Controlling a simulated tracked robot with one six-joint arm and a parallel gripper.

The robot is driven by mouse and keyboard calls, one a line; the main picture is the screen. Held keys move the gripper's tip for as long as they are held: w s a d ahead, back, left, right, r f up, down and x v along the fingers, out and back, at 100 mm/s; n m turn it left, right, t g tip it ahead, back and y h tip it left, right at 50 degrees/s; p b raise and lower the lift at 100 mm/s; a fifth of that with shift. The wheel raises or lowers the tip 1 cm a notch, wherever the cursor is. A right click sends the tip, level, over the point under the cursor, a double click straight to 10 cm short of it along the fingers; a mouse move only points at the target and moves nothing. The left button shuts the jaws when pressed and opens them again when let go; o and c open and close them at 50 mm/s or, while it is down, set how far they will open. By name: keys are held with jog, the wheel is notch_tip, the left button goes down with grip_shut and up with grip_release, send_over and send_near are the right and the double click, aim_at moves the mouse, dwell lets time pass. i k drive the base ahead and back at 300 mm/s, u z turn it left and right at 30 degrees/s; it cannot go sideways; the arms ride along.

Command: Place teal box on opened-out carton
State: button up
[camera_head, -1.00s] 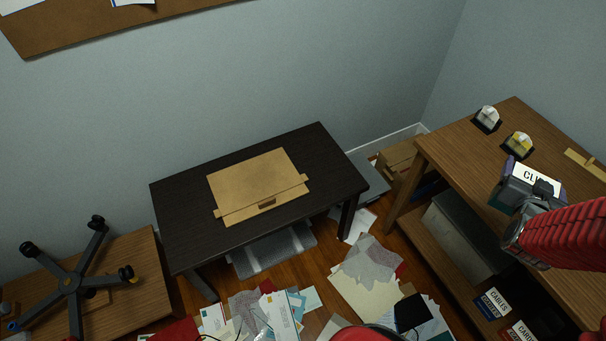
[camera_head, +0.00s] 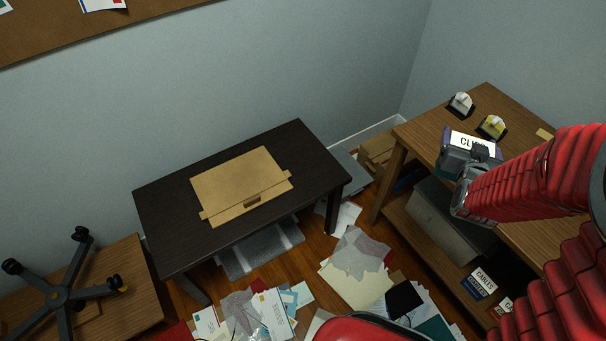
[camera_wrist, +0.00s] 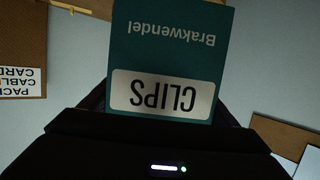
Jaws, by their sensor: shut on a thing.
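The opened-out carton (camera_head: 238,183) lies flat on the dark table (camera_head: 165,217) in the middle of the head view. My gripper (camera_head: 470,152) is above the front left part of the wooden shelf unit at the right, well to the right of the carton. It is shut on the teal box, whose white label reads CLIPS. In the wrist view the teal box (camera_wrist: 166,45) fills the middle, with the label upside down and its lower part hidden by the dark gripper body. In the head view mostly the label shows.
The wooden shelf unit (camera_head: 425,132) carries two small dispensers (camera_head: 461,104) (camera_head: 492,126) at its back. Loose papers litter the floor. An upturned chair base (camera_head: 60,293) lies on a low wooden table at the left. The dark table is bare around the carton.

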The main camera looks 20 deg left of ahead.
aim_at(240, 182)
jog(key=u, duration=0.1)
jog(key=i, duration=0.25)
jog(key=u, duration=3.3)
jog(key=i, duration=0.85)
jog(key=z, duration=0.05)
